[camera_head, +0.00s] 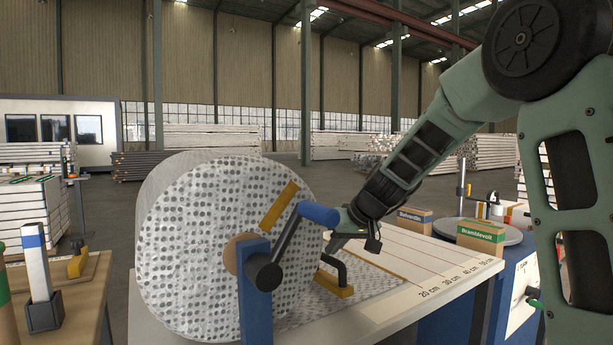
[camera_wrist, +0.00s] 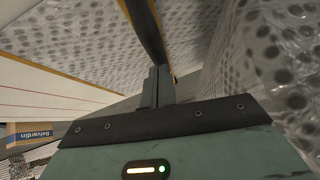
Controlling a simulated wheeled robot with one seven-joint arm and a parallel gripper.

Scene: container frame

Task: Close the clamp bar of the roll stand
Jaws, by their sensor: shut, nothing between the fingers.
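The roll stand holds a large roll of dotted wrap (camera_head: 190,240) at left centre, beside a blue post (camera_head: 253,300). A black arm (camera_head: 287,245) runs from the post's hub up to a blue grip (camera_head: 318,214). A yellow bar (camera_head: 280,205) slants across the roll's face. A yellow block with a black handle (camera_head: 335,287) sits low at the sheet. I cannot tell for certain which part is the clamp bar.
The table (camera_head: 400,305) has red measuring lines and length marks. The Bramblevoll box (camera_head: 481,237) and the Belvardin box stand at right; the Belvardin box (camera_wrist: 28,134) also shows in the wrist view. A wooden bench (camera_head: 85,290) stands at left.

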